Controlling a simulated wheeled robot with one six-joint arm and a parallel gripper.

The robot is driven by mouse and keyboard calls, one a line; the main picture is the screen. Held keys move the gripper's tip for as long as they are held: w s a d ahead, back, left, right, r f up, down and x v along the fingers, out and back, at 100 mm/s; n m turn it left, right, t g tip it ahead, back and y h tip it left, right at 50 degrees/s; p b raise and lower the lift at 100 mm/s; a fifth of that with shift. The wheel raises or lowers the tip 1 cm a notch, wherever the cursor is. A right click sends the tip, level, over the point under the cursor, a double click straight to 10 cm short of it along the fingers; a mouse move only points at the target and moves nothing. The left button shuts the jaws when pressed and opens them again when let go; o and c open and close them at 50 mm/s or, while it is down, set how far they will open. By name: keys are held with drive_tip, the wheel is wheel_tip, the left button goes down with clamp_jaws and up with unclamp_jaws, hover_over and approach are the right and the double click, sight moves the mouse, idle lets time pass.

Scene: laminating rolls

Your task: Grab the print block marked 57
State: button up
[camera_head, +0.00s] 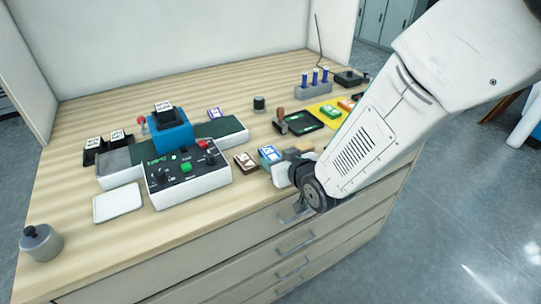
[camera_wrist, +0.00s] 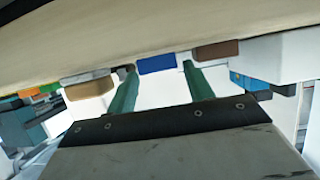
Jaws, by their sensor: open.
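Several print blocks with white-marked tops lie on the wooden bench (camera_head: 75,190). Their marks are too small to read, so I cannot tell which is 57. A blue block (camera_head: 269,154) lies near the front edge, with a brown block (camera_head: 246,162) to its left. In the wrist view my gripper (camera_wrist: 158,74) is open, its two green fingers pointing at the blue block (camera_wrist: 157,64), which shows between the fingertips. I see no grip on it. The brown block (camera_wrist: 216,50) is just right of the fingers.
A tan block (camera_wrist: 88,88) is left of the fingers. A white control box (camera_head: 190,185) with knobs stands left of the blocks. A stamp pad (camera_head: 302,122) and a yellow tray (camera_head: 322,113) lie behind. The front drawers (camera_head: 290,250) are below.

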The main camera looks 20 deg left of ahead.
drive_tip(key=shift+x, duration=1)
drive_tip(key=c, duration=0.7)
drive_tip(key=shift+c, duration=0.2)
drive_tip(key=shift+r, duration=0.1)
